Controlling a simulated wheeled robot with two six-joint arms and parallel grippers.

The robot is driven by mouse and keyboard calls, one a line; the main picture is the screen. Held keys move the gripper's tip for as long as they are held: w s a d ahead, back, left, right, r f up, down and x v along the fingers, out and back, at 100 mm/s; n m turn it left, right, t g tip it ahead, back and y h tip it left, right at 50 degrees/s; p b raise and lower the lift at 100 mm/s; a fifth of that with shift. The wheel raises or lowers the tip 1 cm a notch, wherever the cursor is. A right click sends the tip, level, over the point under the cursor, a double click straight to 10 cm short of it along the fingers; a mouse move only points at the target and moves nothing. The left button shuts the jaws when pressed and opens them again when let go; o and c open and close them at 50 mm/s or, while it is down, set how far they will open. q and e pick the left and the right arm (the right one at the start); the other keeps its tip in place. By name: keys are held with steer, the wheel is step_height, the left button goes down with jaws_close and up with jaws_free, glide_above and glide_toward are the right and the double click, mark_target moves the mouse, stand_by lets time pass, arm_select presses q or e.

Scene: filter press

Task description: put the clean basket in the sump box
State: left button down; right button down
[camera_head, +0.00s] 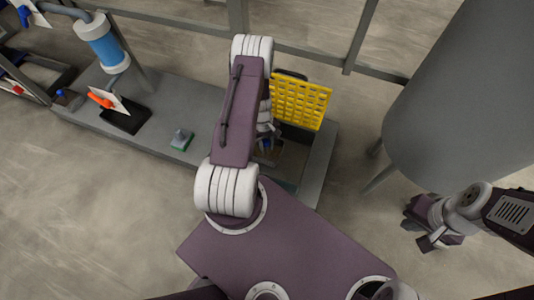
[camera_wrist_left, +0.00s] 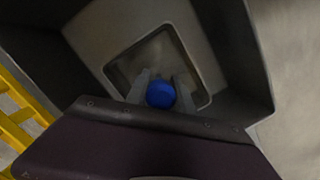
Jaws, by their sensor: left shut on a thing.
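My left gripper (camera_head: 267,146) reaches down into the grey sump box (camera_head: 318,168) at the right end of the low bench. In the left wrist view, its two fingers are shut on a round blue knob (camera_wrist_left: 160,94). Below the knob is a pale square frame with a see-through middle (camera_wrist_left: 150,58), inside grey walls. I cannot tell whether the knob and frame are one basket, and my arm hides much of the box in the head view. My right gripper (camera_head: 424,228) hangs away at the right, with nothing seen in it; its opening is unclear.
A yellow grid panel (camera_head: 300,101) stands upright at the box's back edge. A small grey-green block (camera_head: 181,139) and a black tray (camera_head: 126,115) lie on the bench. A blue cylinder (camera_head: 103,43) stands further left. A big grey tank (camera_head: 455,90) is at the right.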

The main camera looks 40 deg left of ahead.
arm_select(q)
step_height(320, 180, down, 4)
steer(key=b, duration=0.3)
steer(key=shift+r, duration=0.1)
steer(key=shift+r+p, duration=0.25)
steer(key=shift+p, duration=0.05)
steer(key=shift+f, duration=0.2)
steer(key=c, duration=1.1)
jaws_free()
step_height(320, 180, up, 12)
steer(key=a+p, duration=0.2)
steer(key=p, duration=0.6)
step_height(320, 180, up, 13)
steer(key=m, duration=0.5)
glide_above(266, 154)
steer(key=w+d, duration=0.3)
steer(key=d, duration=0.3)
steer(key=s+d+r+m+t+y, duration=0.1)
steer(key=s+d+r+m+t, duration=0.1)
steer(key=s+d+r+m, duration=0.5)
step_height(266, 154, up, 4)
steer(key=shift+s+d+f, duration=0.1)
steer(key=shift+s+d, duration=0.8)
steer(key=shift+s, duration=0.15)
